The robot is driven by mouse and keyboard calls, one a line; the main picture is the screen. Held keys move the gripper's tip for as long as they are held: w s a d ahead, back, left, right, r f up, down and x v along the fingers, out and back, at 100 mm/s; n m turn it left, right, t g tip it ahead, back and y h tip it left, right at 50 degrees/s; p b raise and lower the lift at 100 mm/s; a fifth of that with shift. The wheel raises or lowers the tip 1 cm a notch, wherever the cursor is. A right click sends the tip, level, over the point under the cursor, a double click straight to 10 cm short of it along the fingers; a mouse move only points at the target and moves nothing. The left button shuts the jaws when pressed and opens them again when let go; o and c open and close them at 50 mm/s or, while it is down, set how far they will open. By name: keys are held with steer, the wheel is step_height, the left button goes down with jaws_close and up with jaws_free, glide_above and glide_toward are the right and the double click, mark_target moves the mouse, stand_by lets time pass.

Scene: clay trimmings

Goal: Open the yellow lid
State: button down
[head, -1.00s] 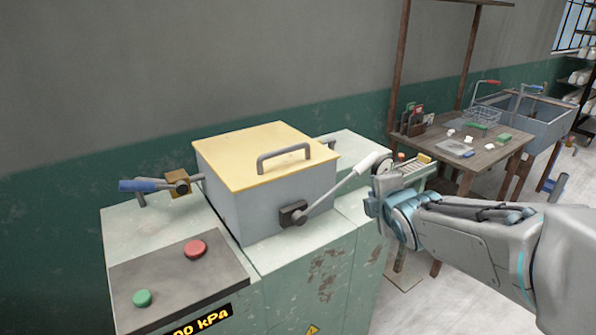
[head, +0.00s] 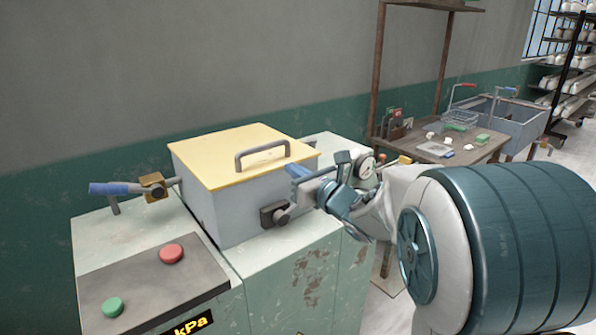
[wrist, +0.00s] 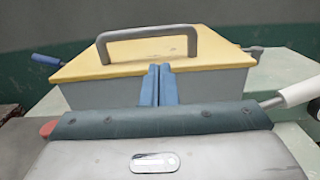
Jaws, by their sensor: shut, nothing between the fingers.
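The yellow lid (head: 215,155) lies flat and closed on the grey box of the machine. Its grey arched handle (head: 262,153) stands on top toward the front; the wrist view shows lid (wrist: 95,68) and handle (wrist: 148,35) ahead of my fingers. My gripper (head: 297,172) is at the box's right front, its blue fingers together and empty, apart from the handle. In the wrist view the closed fingers (wrist: 159,84) appear below the handle, before the box front. A lever's dark pivot (head: 273,214) is on the box front; its white grip (wrist: 300,91) shows at right in the wrist view, hidden in the head view.
A blue-handled clamp (head: 115,188) is left of the box. A red button (head: 171,253) and a green button (head: 112,307) sit on the front panel. A gauge (head: 363,167) is behind my gripper. A wooden table (head: 470,155) with small items stands at back right.

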mark_target(278, 165)
steer(key=shift+p+x, duration=0.75)
steer(key=shift+x, duration=2.8)
